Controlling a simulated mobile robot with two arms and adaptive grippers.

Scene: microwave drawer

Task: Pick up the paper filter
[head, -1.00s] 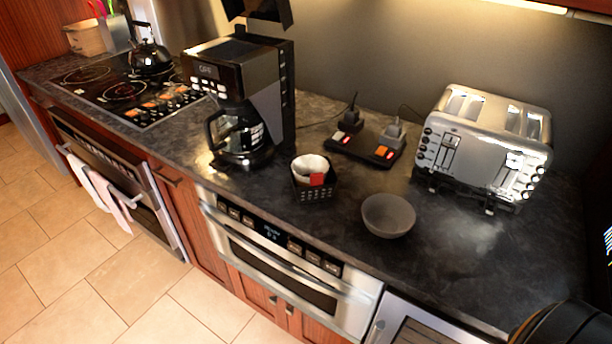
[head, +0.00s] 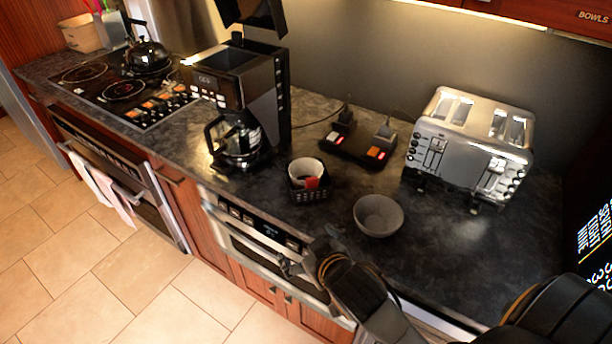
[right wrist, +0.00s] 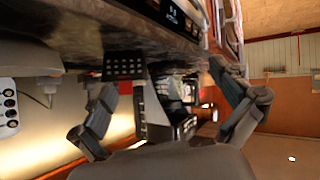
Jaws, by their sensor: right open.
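The paper filter (head: 306,169) is a white cup-like shape standing in a small black perforated basket (head: 309,194) on the dark counter, in front of the coffee maker. A red piece (head: 312,183) shows at the basket's rim. My right gripper (head: 309,252) is open and empty at the counter's front edge, on the near side of the basket and apart from it. In the right wrist view its two spread fingers (right wrist: 160,84) show, with the basket (right wrist: 120,66) between and beyond them; I cannot make out the filter there. My left gripper is not in view.
The coffee maker (head: 262,85) with its glass pot stands behind and left of the basket. A grey bowl (head: 378,216) sits to the right, close to my right arm. A switch block (head: 357,147) and a silver toaster (head: 470,145) stand farther back. The counter is clear right of the bowl.

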